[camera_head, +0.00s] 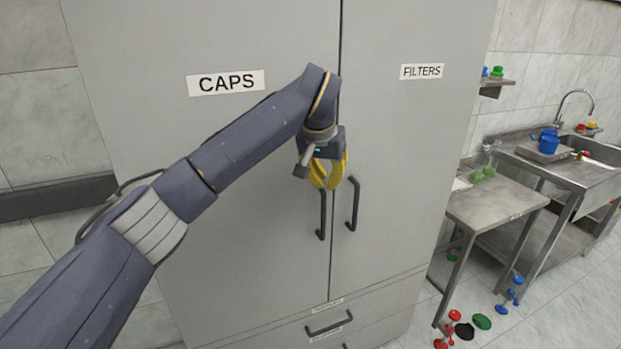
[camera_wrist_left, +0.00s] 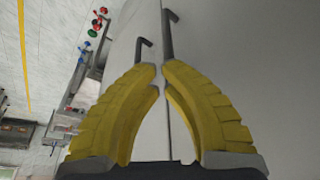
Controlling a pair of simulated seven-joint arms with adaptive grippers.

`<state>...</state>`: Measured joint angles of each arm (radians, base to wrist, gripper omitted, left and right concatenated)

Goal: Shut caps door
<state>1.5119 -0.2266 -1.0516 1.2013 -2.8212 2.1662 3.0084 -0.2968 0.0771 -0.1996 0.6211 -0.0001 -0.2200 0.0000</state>
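The caps door (camera_head: 235,160) is the grey left door of a tall cabinet, with a CAPS label (camera_head: 225,82). It looks flush with the filters door (camera_head: 405,130) beside it, with only a thin seam between them. Its dark handle (camera_head: 322,215) hangs just below my left gripper (camera_head: 327,187). In the left wrist view that handle (camera_wrist_left: 168,35) shows beyond the fingertips. My left gripper's yellow fingers nearly meet at the tips (camera_wrist_left: 161,72), with a thin gap and nothing held between. Whether they touch the door I cannot tell. My right gripper is in no view.
The filters door's handle (camera_head: 354,204) is close on the right. Drawers with handles (camera_head: 329,321) are below the doors. A metal table (camera_head: 490,205) and a sink unit (camera_head: 590,170) stand at the right.

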